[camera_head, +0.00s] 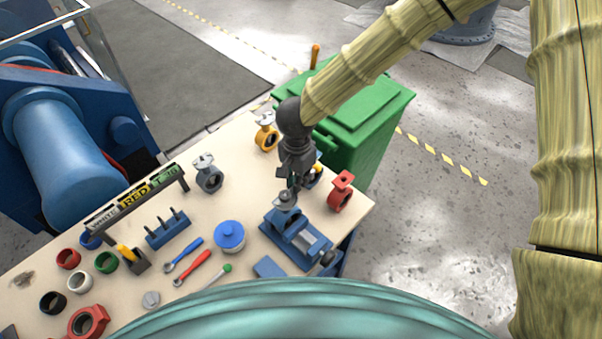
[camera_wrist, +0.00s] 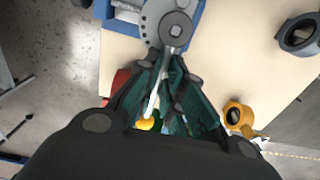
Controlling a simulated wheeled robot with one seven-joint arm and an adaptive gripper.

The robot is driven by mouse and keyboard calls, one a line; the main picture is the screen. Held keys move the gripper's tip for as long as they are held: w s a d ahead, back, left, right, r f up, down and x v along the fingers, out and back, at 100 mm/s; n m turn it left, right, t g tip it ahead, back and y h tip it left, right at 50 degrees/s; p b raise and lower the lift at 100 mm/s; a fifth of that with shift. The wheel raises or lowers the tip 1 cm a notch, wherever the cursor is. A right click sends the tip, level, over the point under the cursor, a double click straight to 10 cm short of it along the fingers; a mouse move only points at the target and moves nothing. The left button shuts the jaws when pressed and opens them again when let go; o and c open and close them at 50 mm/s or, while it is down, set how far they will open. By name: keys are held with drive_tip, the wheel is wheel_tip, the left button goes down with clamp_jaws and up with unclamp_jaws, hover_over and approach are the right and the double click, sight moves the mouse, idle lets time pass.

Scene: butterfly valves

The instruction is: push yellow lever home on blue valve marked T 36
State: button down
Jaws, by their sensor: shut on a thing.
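A valve with a grey notched top plate (camera_head: 286,197) stands clamped in the blue vise at the table's right. The wrist view shows this plate (camera_wrist: 153,18) with a round hub and square centre on it. The valve's body colour and marking are hidden. My gripper (camera_wrist: 172,60) is shut on the lever (camera_wrist: 152,104), just beside the hub. The pale lever shaft runs from the hub back between my fingers to a yellow end (camera_wrist: 148,124). In the head view my gripper (camera_head: 292,186) is over the valve. Whether the hub is fully seated cannot be told.
A red valve (camera_head: 341,191) stands close right of the gripper, a grey valve (camera_head: 208,174) to the left, and a yellow valve (camera_head: 266,134) behind. A blue pot (camera_head: 230,237) and wrenches lie left of the vise (camera_head: 318,243).

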drive_tip(key=c, duration=1.5)
unclamp_jaws()
drive_tip(key=shift+o, duration=0.2)
drive_tip(key=shift+r+p, duration=2.4)
drive_tip(key=shift+r, duration=1.1)
